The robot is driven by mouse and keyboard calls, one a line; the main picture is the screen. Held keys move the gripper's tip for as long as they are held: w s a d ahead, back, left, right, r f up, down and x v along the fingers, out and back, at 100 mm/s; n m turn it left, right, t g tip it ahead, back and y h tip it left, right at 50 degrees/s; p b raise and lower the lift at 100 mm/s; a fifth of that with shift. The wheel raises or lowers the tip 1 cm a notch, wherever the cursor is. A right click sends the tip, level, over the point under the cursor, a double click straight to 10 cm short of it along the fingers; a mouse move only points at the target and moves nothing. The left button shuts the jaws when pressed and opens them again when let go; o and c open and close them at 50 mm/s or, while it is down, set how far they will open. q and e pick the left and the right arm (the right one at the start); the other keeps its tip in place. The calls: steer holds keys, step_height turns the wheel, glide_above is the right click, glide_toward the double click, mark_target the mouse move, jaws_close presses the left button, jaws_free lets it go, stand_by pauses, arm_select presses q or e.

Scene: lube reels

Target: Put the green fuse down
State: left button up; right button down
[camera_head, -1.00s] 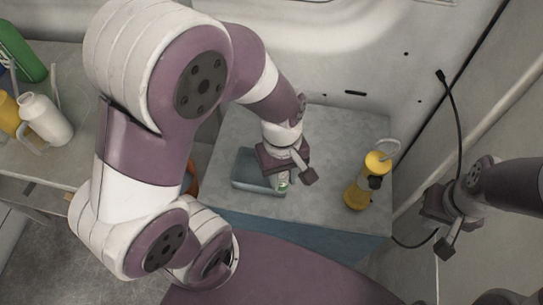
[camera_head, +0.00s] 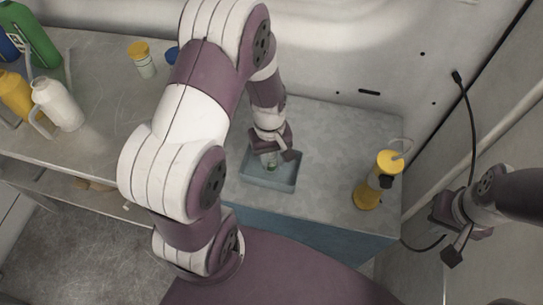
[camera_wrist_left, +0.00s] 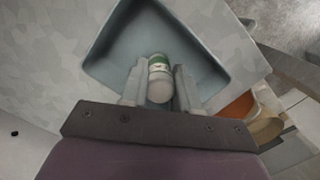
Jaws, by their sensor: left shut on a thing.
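The green fuse (camera_wrist_left: 159,78) is a small white cylinder with a green band. My left gripper (camera_wrist_left: 155,88) is shut on it, with a finger on each side. In the head view, my left gripper (camera_head: 271,160) is over the blue-grey tray (camera_head: 268,184), and the fuse (camera_head: 271,166) shows as a small green-white spot below the fingers. The tray also shows in the left wrist view (camera_wrist_left: 112,62), with the fuse over its inside. Whether the fuse touches the tray floor I cannot tell. My right gripper (camera_head: 450,232) is at the right, away from the tray; its fingers are too unclear to judge.
A yellow oil can (camera_head: 373,184) stands on the grey table (camera_head: 325,150) right of the tray. A white jug (camera_head: 60,104), a green bottle (camera_head: 38,42) and a yellow-lidded jar (camera_head: 141,60) stand on the left bench. A black cable (camera_head: 470,130) hangs at the right wall.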

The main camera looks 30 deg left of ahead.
arm_select(q)
steer(key=shift+f, duration=0.15)
steer(key=o, duration=1)
steer(key=shift+o, duration=0.2)
step_height(320, 180, up, 12)
steer(key=w+p, duration=0.1)
steer(key=s+d+r+m+t+y, duration=0.1)
steer(key=s+d+m+t, duration=0.1)
steer(key=s+m, duration=0.3)
steer(key=m, duration=0.4)
steer(key=shift+s+d+r, duration=0.2)
steer(key=shift+s+r, duration=0.05)
